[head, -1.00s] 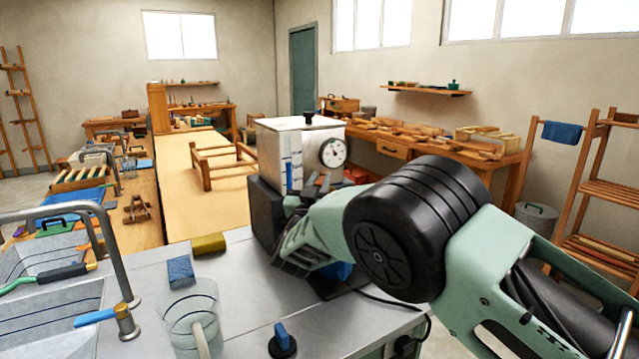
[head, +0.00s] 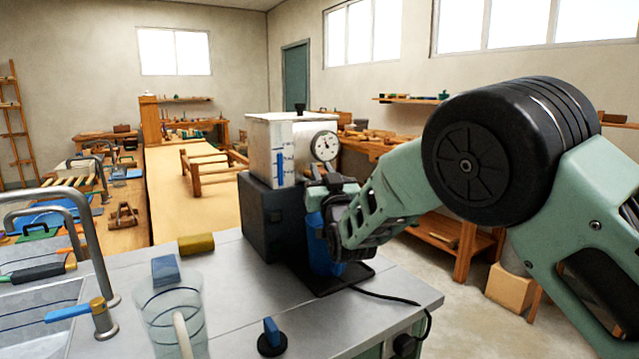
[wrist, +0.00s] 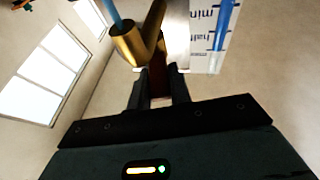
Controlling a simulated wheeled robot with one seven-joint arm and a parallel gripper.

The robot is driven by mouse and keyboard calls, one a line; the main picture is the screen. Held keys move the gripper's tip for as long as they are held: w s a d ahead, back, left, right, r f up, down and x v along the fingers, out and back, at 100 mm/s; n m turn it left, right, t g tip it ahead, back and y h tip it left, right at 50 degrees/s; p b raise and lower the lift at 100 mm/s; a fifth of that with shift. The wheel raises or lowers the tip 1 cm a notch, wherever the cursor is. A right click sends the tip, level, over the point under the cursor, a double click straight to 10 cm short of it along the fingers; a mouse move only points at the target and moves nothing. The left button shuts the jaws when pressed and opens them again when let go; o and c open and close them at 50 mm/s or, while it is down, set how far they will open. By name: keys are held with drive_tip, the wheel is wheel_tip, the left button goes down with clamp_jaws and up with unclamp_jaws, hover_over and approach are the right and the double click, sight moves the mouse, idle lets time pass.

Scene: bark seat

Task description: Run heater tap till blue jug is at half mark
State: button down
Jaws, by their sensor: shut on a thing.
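The heater is a white box (head: 270,140) on a black stand (head: 268,220), with a round dial on its side. A blue jug (head: 318,245) stands below the tap, partly hidden by my arm; its water level cannot be seen. My gripper (head: 325,185) is at the heater's tap, above the jug. In the wrist view, its fingers (wrist: 159,90) are shut on a brownish part of the tap. The brass tap (wrist: 128,45) has a thin blue line at its end; stream or lever, I cannot tell. The heater's blue gauge (wrist: 222,30) shows beside "min" and "half" labels.
A black cable runs along the right edge. Sinks with taps are at left.

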drive_tip(key=shift+f+y, duration=0.1)
drive_tip(key=shift+y, duration=0.2)
drive_tip(key=c, duration=1.3)
unclamp_jaws()
drive_tip(key=b+v, duration=0.2)
drive_tip(key=v, duration=0.6)
drive_tip(key=b+v, duration=0.1)
drive_tip(key=v, duration=0.8)
drive_tip(key=shift+s+d+b, duration=0.15)
drive_tip(key=shift+s+b, duration=0.1)
drive_tip(key=shift+b, duration=0.1)
